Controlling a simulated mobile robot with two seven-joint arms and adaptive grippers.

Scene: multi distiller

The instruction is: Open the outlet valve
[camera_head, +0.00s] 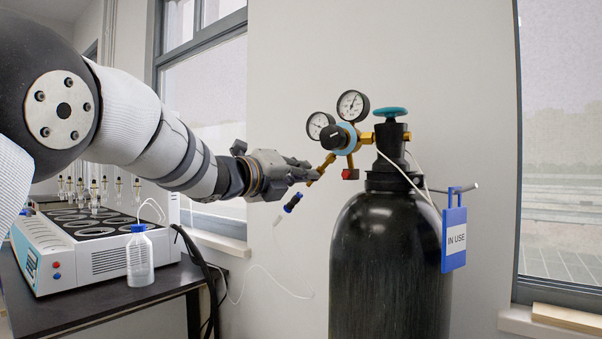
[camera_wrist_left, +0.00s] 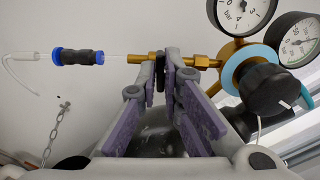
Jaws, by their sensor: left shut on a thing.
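The pressure regulator (camera_head: 337,136) has two round gauges and a black knob. It sits on top of a black gas cylinder (camera_head: 390,265). A brass outlet pipe (camera_head: 326,163) slants down and left from it. In the left wrist view the outlet valve (camera_wrist_left: 160,76), a small dark handle on the brass pipe, lies between the purple-padded fingers. My left gripper (camera_head: 308,170) is shut on it; its fingers partly hide the valve. A blue and black connector (camera_head: 293,202) hangs beyond the pipe and also shows in the left wrist view (camera_wrist_left: 77,57). My right gripper is out of view.
A teal handwheel (camera_head: 390,112) tops the cylinder valve. A blue "IN USE" tag (camera_head: 455,237) hangs on the cylinder's right. A white heating unit (camera_head: 95,245) and a clear bottle (camera_head: 140,257) stand on the dark bench at left. A thin tube hangs near the wall.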

